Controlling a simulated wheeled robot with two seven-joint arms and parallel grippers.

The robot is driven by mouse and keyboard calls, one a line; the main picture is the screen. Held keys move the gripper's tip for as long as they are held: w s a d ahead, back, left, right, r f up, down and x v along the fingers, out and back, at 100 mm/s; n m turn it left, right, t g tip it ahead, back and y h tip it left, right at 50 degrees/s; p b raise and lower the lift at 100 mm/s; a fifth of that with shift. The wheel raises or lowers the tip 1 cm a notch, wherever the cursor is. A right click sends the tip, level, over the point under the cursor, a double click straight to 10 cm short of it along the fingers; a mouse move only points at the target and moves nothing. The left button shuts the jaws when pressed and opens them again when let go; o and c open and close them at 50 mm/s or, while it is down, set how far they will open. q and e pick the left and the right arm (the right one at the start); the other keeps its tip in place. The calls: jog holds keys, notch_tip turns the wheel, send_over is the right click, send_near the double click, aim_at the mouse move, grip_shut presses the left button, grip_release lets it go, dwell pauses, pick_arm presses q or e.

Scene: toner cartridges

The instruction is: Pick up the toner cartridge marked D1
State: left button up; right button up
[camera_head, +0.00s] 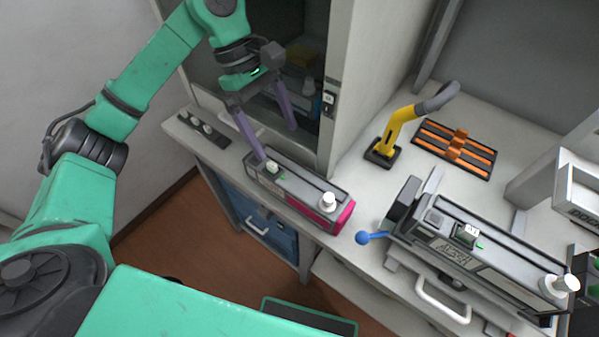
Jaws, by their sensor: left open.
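A grey toner cartridge (300,192) with a magenta end and a white knob lies on the counter in the middle of the view. A small white tag shows near its far end, but I cannot read it. Another grey cartridge (487,252) with a white knob and a small tag lies at the right; I cannot tell which is marked D1. My left gripper (276,145) has two purple fingers spread apart with nothing between them. One fingertip overlaps the far end of the magenta-ended cartridge; contact cannot be told. My right gripper is not in view.
A dark open cabinet (327,105) stands behind the gripper. A yellow-handled tool (397,130) and a black tray with orange parts (455,150) are on the counter behind. A blue-ball lever (363,237) sticks out between the cartridges. A blue drawer (262,225) is below.

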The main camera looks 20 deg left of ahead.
aim_at(293, 176)
pick_arm(q)
jog(key=p+x, duration=0.1)
jog(key=x, duration=0.2)
jog(key=s+x, duration=0.1)
jog(key=x, duration=0.2)
jog(key=shift+d+p, duration=0.2)
jog(key=shift+p, duration=0.15)
jog(key=p+x, duration=0.2)
jog(key=x, duration=0.4)
jog(key=shift+s+d+f+p, duration=0.15)
jog(key=shift+p, duration=0.2)
jog(key=shift+f, duration=0.25)
grip_shut()
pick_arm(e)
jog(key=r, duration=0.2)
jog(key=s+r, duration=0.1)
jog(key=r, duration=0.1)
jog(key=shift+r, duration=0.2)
